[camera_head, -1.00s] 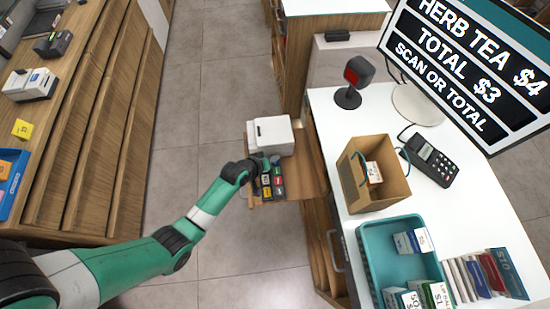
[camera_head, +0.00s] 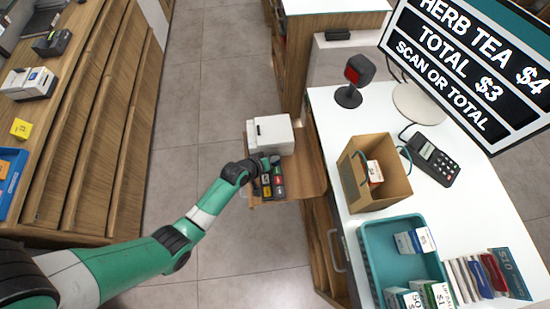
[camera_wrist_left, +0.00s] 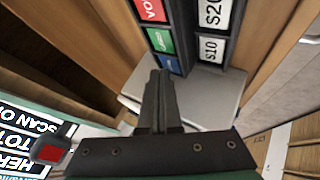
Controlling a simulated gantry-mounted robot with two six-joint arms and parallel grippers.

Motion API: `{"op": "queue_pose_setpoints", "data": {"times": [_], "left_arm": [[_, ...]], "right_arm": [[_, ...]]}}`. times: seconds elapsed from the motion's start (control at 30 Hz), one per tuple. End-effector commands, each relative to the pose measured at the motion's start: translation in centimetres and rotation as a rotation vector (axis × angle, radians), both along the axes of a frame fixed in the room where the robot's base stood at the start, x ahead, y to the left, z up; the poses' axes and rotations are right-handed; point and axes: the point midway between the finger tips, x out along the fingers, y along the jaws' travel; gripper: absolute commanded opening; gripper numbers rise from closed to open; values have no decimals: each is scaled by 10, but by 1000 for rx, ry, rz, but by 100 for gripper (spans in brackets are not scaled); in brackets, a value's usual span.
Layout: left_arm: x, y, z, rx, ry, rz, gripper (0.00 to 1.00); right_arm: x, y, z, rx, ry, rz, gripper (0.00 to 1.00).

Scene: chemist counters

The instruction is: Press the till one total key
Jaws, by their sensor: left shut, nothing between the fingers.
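The till (camera_head: 270,133) is a white machine with a dark pad of coloured keys (camera_head: 272,180), on a wooden shelf beside the counter. My left gripper (camera_head: 260,166) is at the left edge of the key pad and partly hides it. In the left wrist view, my gripper's fingers (camera_wrist_left: 160,80) are shut and empty. Their tips show just below a green key (camera_wrist_left: 160,40) and a blue key (camera_wrist_left: 174,65). A red key (camera_wrist_left: 151,10) and white keys marked $20 (camera_wrist_left: 214,12) and $10 (camera_wrist_left: 211,48) are beside them. I cannot read the total key or tell whether the tips touch anything.
A screen (camera_head: 465,65) reads "TOTAL $3" and "SCAN OR TOTAL". Wooden shelving (camera_head: 95,130) stands left, with open floor between.

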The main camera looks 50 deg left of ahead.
Motion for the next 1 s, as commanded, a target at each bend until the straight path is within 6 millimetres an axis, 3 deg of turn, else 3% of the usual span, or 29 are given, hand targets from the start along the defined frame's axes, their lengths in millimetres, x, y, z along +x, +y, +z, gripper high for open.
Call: {"op": "queue_pose_setpoints", "data": {"times": [1.0], "left_arm": [[0,0,-6,-1,1,-1,0]], "right_arm": [[0,0,-4,0,0,0,100]]}}
